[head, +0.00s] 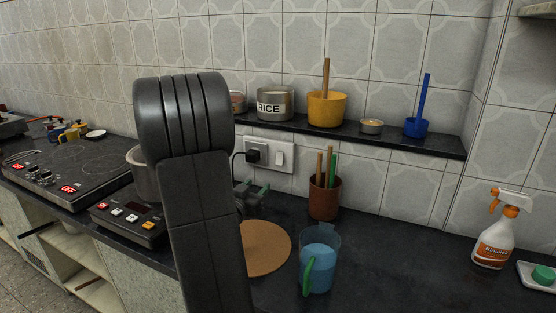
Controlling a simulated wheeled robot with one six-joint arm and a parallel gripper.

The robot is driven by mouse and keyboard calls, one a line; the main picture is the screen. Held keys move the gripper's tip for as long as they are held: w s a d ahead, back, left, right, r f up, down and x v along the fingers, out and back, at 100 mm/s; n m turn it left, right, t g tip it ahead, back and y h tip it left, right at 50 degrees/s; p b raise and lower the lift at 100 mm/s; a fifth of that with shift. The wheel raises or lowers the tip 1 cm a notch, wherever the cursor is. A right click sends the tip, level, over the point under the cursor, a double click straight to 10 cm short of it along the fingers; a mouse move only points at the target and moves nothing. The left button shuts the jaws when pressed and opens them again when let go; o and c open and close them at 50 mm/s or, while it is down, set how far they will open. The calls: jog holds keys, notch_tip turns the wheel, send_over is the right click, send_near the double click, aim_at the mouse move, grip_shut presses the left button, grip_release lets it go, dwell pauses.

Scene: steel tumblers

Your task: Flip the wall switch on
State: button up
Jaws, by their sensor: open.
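The white wall switch (280,157) is a rocker on the right half of a white plate on the tiled wall, just under the shelf. A black plug (253,156) sits in the socket on the plate's left half. I cannot tell which way the rocker is tipped. My gripper (256,191) shows in part beyond my dark arm, below and a little left of the switch, apart from it. Its jaws are open and I see nothing between them. The rest of the gripper is hidden behind my arm.
A dark shelf (440,143) with pots and cups juts out above the switch. On the counter stand a brown utensil holder (325,203), a blue jug (319,268), a round cork mat (265,249) and a spray bottle (494,236). A cooktop (85,165) lies left.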

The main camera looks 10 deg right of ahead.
aim_at(279, 164)
jog(key=x, duration=1.4)
jog(key=shift+d+r, duration=0.2)
jog(key=shift+d, duration=0.05)
jog(key=shift+s, duration=0.1)
jog(key=c, duration=1)
